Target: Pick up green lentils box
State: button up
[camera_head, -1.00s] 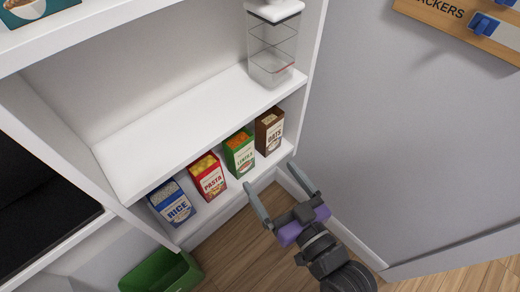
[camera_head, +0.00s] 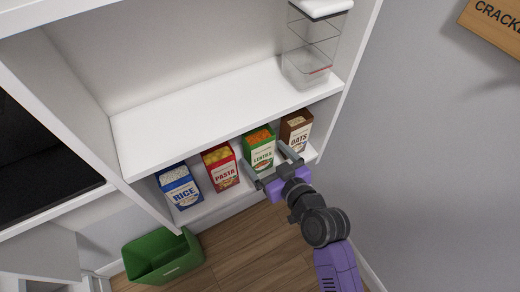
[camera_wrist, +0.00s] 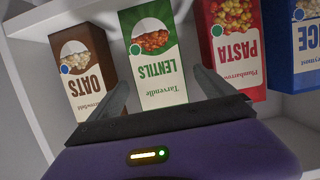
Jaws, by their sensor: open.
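The green lentils box (camera_head: 259,147) stands upright on the bottom shelf, between the red pasta box and the brown oats box. My gripper (camera_head: 269,168) is open in front of its lower part, with one finger toward each side. In the wrist view the lentils box (camera_wrist: 155,62) appears upside down, its front label lying between the two open fingers of my gripper (camera_wrist: 165,92). Nothing is held. I cannot tell whether the fingers touch the box.
The red pasta box (camera_head: 221,168) and blue rice box (camera_head: 179,187) stand to the left, the brown oats box (camera_head: 296,130) close to the right. The middle shelf (camera_head: 200,115) overhangs the boxes. A clear container (camera_head: 308,55) stands on it. A green bin (camera_head: 160,258) sits on the floor.

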aim_at(263, 153)
jog(key=x, duration=0.4)
jog(key=shift+w+a+f, duration=0.1)
jog(key=shift+w, duration=0.05)
jog(key=c, duration=1.8)
jog(key=shift+c, duration=0.9)
jog(key=shift+r, duration=0.2)
